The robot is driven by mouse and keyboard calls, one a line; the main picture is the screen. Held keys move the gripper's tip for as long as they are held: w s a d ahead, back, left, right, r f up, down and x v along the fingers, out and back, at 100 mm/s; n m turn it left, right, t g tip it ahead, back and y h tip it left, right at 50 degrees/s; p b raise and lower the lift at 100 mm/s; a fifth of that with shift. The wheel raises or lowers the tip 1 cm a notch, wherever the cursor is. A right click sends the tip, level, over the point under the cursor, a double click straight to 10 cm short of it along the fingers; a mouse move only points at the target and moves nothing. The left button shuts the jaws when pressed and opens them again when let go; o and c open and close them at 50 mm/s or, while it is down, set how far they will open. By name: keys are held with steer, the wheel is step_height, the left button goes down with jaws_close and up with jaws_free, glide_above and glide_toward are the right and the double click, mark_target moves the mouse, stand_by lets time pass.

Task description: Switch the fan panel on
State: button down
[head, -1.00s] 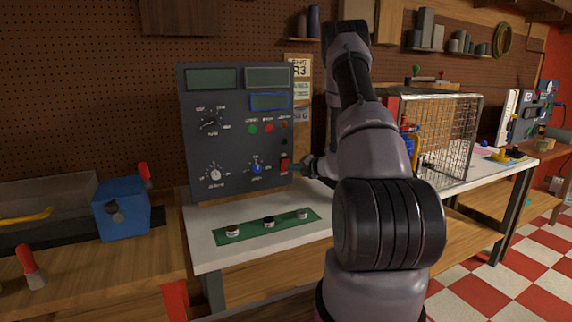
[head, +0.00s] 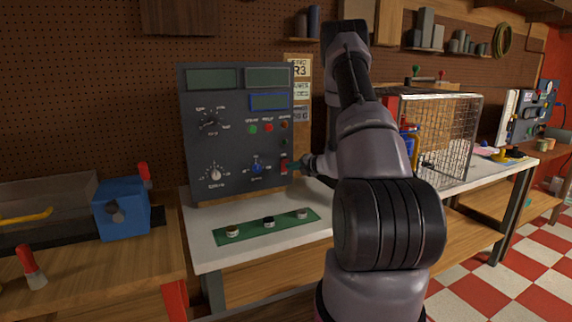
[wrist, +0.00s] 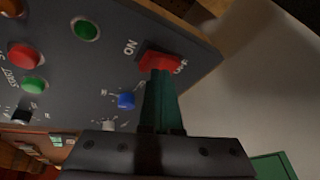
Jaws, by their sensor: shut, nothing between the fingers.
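The dark grey fan panel (head: 235,185) stands upright on the white bench, its displays dark. Its red switch (head: 284,165) is at the lower right of the face. In the wrist view the red switch (wrist: 160,63) sits beside the word ON. My gripper (wrist: 160,82) is shut and empty, its green fingers pointing at the switch. The fingertips overlap the lower edge of the switch in the picture; I cannot tell whether they touch it. In the head view my gripper (head: 304,163) is just right of the switch, partly hidden by my arm.
Round lamps and buttons (wrist: 22,56) and a blue knob (wrist: 126,99) are close to the switch. A green mat (head: 250,232) with small round parts lies before the panel. A wire cage (head: 450,135) stands right of my arm. A blue box (head: 122,208) is at left.

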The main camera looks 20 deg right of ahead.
steer(key=shift+w+r, duration=0.2)
steer(key=shift+w, duration=0.25)
stand_by(0.5)
steer(key=shift+s, duration=0.15)
steer(key=shift+s+f, duration=0.4)
steer(key=shift+s, duration=0.3)
steer(key=s, duration=0.1)
steer(key=s+f, duration=0.1)
steer(key=s, duration=0.1)
steer(key=s+f, duration=0.1)
steer(key=shift+s+d, duration=0.1)
steer(key=shift+s, duration=0.15)
stand_by(0.5)
